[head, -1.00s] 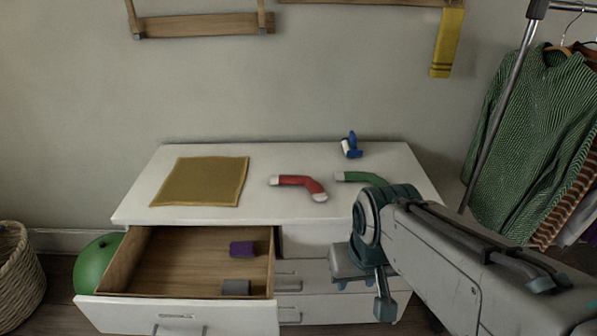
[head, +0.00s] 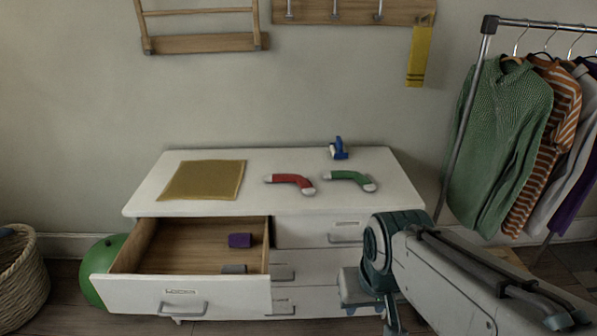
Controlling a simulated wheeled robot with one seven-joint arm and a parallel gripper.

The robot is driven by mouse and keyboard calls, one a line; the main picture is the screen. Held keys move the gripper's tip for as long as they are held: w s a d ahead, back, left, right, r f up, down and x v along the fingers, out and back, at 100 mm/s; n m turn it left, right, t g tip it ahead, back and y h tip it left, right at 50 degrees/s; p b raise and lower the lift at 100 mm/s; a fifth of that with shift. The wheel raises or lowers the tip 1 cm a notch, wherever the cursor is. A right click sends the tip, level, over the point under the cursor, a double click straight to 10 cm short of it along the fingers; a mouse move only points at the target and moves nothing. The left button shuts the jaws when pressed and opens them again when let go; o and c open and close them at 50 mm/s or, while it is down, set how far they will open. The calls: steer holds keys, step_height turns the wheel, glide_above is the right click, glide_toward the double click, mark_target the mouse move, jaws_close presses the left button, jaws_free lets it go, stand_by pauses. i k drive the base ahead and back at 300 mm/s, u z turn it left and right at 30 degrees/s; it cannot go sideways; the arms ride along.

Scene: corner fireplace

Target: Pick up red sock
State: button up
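The red sock (head: 290,182), with white toe and cuff, lies bent on the white dresser top (head: 215,208), near its middle. A green sock (head: 350,178) with white ends lies just right of it. My arm reaches in from the lower right, and its end sits low in front of the dresser's right side, below and right of the red sock and apart from it. My gripper (head: 394,326) is cut off by the bottom edge, so its fingers do not show clearly.
A mustard cloth (head: 203,180) and a blue object (head: 338,149) lie on the dresser. The upper left drawer (head: 180,297) is pulled out, holding a purple item (head: 240,240) and a grey item (head: 234,268). A green ball (head: 103,262), basket (head: 20,280) and clothes rack (head: 463,125) stand around.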

mark_target(308, 188)
steer(key=z, duration=0.4)
steer(key=i, duration=1.65)
steer(key=u, duration=0.9)
